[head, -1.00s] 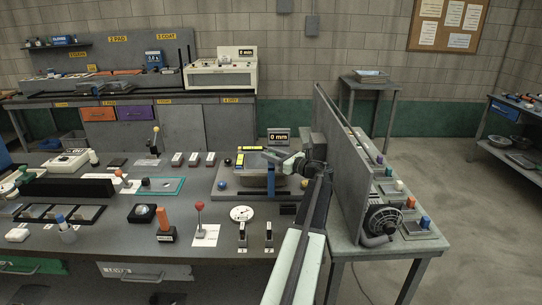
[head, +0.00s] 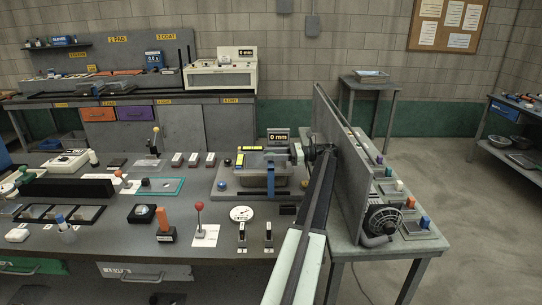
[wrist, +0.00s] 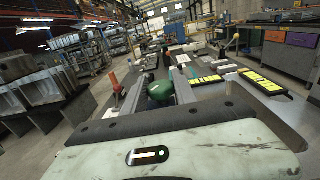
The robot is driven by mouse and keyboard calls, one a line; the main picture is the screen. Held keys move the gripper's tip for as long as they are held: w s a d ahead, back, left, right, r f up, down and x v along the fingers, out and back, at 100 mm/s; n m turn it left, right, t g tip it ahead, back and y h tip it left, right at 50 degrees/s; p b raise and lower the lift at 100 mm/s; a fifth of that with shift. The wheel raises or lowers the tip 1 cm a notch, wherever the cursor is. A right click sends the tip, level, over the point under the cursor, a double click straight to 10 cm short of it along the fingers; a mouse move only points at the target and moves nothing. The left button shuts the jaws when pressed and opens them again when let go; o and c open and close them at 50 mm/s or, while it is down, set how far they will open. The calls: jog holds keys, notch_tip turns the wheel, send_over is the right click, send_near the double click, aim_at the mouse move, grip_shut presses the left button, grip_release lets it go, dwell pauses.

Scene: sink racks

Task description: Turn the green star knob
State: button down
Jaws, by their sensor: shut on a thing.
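The green star knob (wrist: 160,90) sits between the two fingers of my gripper (wrist: 158,82) in the wrist view, and the fingers are shut on it. The knob's points are too small to make out, and its lower part is hidden by my gripper's body. In the head view the end of my arm is at the right end of the grey fixture (head: 232,190), close to the upright panel. A small display (head: 278,136) behind the fixture reads 0 mm.
The tall grey panel (head: 340,165) stands close on the right of my arm. A red ball lever (head: 199,207), an orange handle (head: 163,220) and a round dial (head: 242,213) stand on the bench in front. Yellow labels lie on the fixture.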

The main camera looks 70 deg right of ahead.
jog(key=shift+a+f+y, duration=0.15)
jog(key=shift+a+y, duration=0.05)
jog(key=shift+y, duration=0.1)
jog(key=c, duration=1)
grip_release()
jog(key=shift+r, duration=0.25)
notch_tip(320, 180, up, 5)
jog(key=p, duration=0.5)
jog(key=shift+f, duration=0.15)
jog(key=a, duration=0.1)
jog(key=s+a+f+b, duration=0.1)
jog(key=a, duration=0.1)
jog(key=shift+f, duration=0.1)
jog(key=s+a+r+p, duration=0.1)
jog(key=s+a, duration=0.3)
jog(key=a, duration=0.7)
jog(key=shift+s+a, duration=0.35)
jog(key=shift+s, duration=0.05)
